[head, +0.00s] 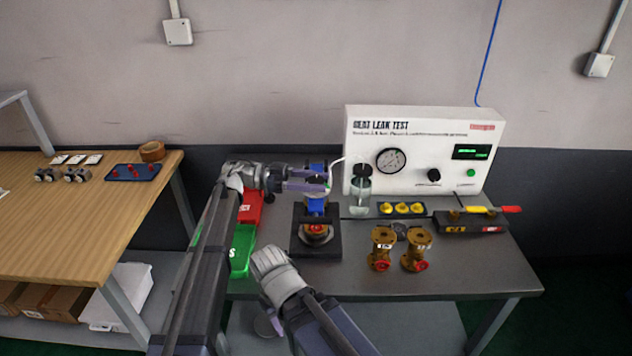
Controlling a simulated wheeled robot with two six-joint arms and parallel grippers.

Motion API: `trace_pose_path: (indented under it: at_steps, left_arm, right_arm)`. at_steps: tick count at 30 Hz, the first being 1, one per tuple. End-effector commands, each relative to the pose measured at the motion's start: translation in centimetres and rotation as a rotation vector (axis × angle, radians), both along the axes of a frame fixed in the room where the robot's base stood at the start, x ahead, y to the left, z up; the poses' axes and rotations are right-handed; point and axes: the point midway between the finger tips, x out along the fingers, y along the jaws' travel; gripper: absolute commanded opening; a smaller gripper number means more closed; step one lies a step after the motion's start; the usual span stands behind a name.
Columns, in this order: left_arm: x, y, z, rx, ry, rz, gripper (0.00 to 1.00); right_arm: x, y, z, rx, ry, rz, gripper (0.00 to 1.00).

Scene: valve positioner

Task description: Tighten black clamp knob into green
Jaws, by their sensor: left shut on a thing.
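A dark clamp fixture (332,243) stands on the grey bench, with a blue upright and a brass valve body with a red part (316,231) in it. My left gripper (318,178) reaches in from the left at the top of this fixture. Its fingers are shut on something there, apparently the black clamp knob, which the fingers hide. No green mark for the knob can be made out on the fixture.
A white leak test box (415,128) stands behind, with a glass jar (360,192) before it. Two brass valves (382,250) stand right of the fixture. Red (251,208) and green (242,250) bins are at left. The bench's front right is clear.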

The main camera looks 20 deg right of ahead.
Motion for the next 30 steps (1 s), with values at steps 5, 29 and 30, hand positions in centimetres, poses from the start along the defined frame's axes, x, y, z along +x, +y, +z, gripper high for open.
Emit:
trace_pose_path:
  at_steps: [5, 29, 30]
  left_arm:
    - [0.37, -0.10, 0.00, 0.000, 0.000, -0.112, 0.00]
    - [-0.02, 0.00, 0.00, 0.000, 0.000, -0.247, 0.00]
    - [-0.02, -0.01, 0.00, 0.000, 0.000, -0.247, 0.00]
  right_arm:
    - [0.00, 0.00, 0.00, 0.000, 0.000, 0.000, 0.50]
    - [0.00, 0.00, 0.00, 0.000, 0.000, 0.000, 0.50]
    - [0.00, 0.00, 0.00, 0.000, 0.000, 0.000, 0.50]
